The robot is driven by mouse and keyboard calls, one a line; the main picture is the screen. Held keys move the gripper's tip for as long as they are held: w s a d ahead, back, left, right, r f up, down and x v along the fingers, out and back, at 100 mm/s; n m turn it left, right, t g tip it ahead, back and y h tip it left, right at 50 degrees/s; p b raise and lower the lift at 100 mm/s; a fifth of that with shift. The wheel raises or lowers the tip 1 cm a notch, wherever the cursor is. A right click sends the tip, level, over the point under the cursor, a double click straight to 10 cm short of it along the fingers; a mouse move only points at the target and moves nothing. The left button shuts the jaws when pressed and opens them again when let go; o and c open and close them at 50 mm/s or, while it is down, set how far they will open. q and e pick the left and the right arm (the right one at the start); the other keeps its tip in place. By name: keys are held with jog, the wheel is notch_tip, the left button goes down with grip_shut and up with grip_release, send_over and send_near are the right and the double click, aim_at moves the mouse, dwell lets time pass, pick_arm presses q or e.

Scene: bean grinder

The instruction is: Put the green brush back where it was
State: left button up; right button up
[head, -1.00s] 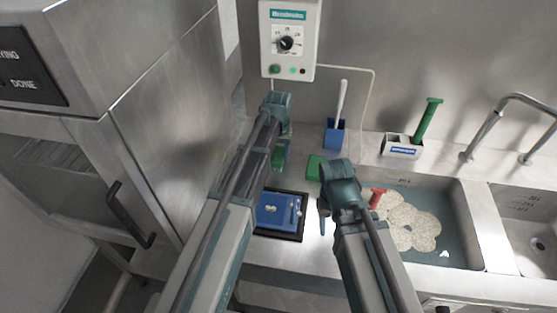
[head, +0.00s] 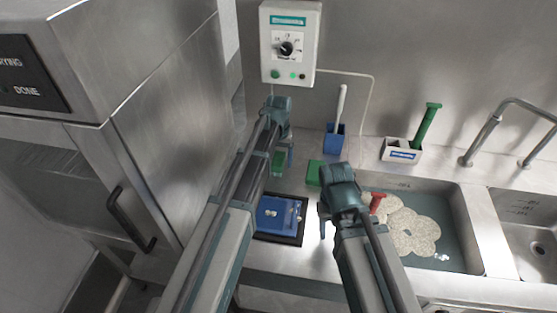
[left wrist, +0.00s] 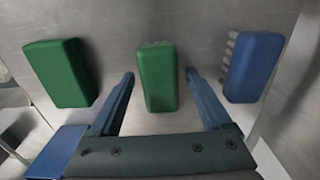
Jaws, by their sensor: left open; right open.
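My left gripper (head: 281,158) is open near the back wall, left of centre in the head view. A green brush block (head: 279,163) is between its fingers; it also shows in the left wrist view (left wrist: 157,77), with a pale bristly far edge and a gap to each finger. A second green block (head: 315,172) lies to the right; the left wrist view shows a green block (left wrist: 62,73) at left. A blue brush (left wrist: 252,67) with pale bristles is at right there. A long green-handled tool (head: 427,122) stands in a white holder. My right gripper (head: 324,218) is open and empty.
A blue device (head: 277,214) sits on a black tray on the counter. A blue holder (head: 335,140) with a white-handled brush stands at the wall. The sink (head: 455,250) holds pale discs and a red item (head: 377,202). A steel machine (head: 180,120) stands at left.

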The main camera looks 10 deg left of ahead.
aim_at(279, 159)
pick_arm(q)
notch_tip(279, 159, up, 12)
jog(key=p, duration=1.1)
jog(key=s+d+m, duration=0.2)
jog(key=s+d, duration=0.1)
jog(key=s, duration=0.8)
jog(key=s+d+m+y, duration=0.1)
jog(key=s+d, duration=0.3)
jog(key=s, duration=0.8)
jog(key=shift+s+d+m, duration=0.25)
jog(key=shift+s+m, duration=0.05)
jog(key=shift+m, duration=0.1)
pick_arm(e)
notch_tip(279, 159, up, 12)
jog(key=shift+f, duration=0.2)
pick_arm(q)
jog(key=shift+f, duration=0.25)
pick_arm(e)
jog(key=shift+f, duration=0.15)
